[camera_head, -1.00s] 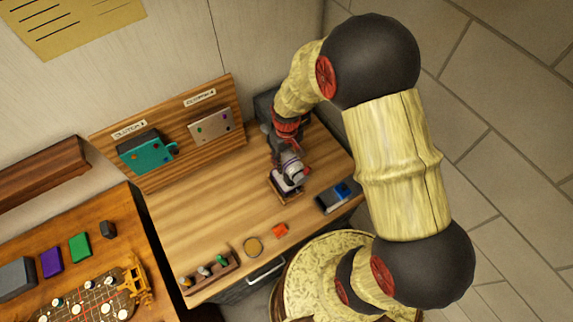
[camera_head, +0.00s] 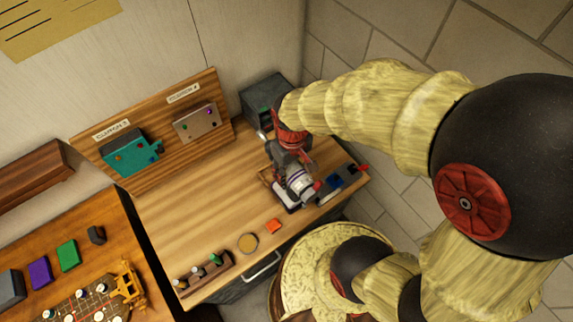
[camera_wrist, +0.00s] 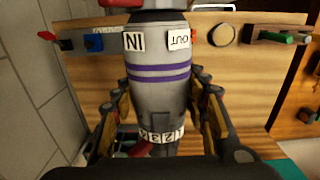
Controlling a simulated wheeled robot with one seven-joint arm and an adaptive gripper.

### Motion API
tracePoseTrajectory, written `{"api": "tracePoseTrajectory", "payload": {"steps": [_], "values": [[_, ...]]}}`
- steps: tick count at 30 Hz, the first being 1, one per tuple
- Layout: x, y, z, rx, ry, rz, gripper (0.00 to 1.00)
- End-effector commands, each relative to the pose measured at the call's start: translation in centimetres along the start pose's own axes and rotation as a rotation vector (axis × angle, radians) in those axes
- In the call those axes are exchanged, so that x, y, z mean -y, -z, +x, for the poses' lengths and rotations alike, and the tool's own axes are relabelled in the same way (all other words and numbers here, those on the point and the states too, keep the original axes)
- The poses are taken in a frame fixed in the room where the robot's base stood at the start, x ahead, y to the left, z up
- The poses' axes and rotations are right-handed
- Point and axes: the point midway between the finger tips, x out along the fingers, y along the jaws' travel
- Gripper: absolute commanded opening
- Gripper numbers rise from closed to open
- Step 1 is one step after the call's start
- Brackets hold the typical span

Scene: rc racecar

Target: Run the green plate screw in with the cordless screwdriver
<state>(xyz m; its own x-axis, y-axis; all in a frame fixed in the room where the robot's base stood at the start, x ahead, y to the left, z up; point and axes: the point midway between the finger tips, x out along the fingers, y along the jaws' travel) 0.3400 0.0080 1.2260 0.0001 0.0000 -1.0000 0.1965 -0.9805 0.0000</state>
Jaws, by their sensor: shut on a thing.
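The cordless screwdriver (camera_head: 300,185) is a grey-white cylinder with purple bands, near the right end of the workbench. My gripper (camera_head: 290,165) is shut on it. In the wrist view the screwdriver (camera_wrist: 160,85) stands between my fingers, with IN and OUT labels and a number ring. Its tip is hidden, and I cannot tell whether it touches the stand below. A teal plate (camera_head: 126,158) and a beige plate (camera_head: 190,128) hang on the upright board, bearing small coloured screws. A small rack (camera_head: 205,275) at the front holds several pieces, one with a green top (camera_head: 214,259).
A dark box (camera_head: 262,98) stands at the back right. A round tan disc (camera_head: 248,243) and an orange piece (camera_head: 274,226) lie near the front edge. The bench middle is clear.

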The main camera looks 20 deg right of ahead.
Motion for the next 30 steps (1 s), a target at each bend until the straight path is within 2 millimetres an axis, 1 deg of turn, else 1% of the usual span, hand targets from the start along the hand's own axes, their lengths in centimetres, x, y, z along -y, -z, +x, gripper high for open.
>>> {"api": "tracePoseTrajectory", "payload": {"steps": [8, 30], "values": [[0.2, -0.8, -1.1, -0.004, -0.001, 0.0, 0.0], [0.2, -0.8, -4.6, -0.003, -0.001, 0.0, 0.0]]}}
